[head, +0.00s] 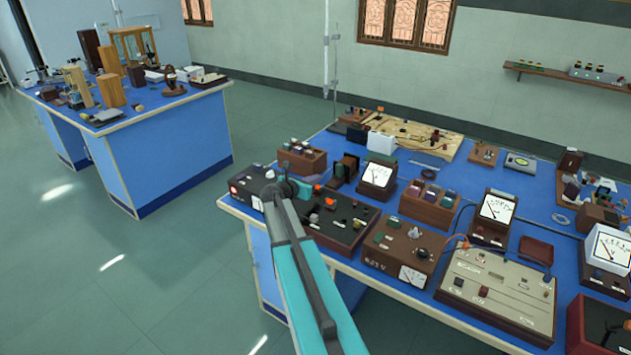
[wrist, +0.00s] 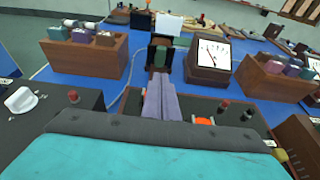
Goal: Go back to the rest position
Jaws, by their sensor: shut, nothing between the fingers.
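My gripper (wrist: 160,92) shows in the wrist view as two grey-purple fingers pressed together, with nothing between them. In the head view my teal arm reaches up from the bottom edge, and its end (head: 300,188) is over the left part of the near bench (head: 408,290). The fingers are above a black box (head: 340,222) with red and black terminals, which also shows in the wrist view (wrist: 238,114). I cannot tell the exact gap between fingers and box. The arm hides part of the bench's front edge.
A black box with a white knob (wrist: 20,100) is left of the fingers. More meters and boxes crowd the bench to the right. Open floor (head: 150,270) separates it from another blue bench (head: 160,150).

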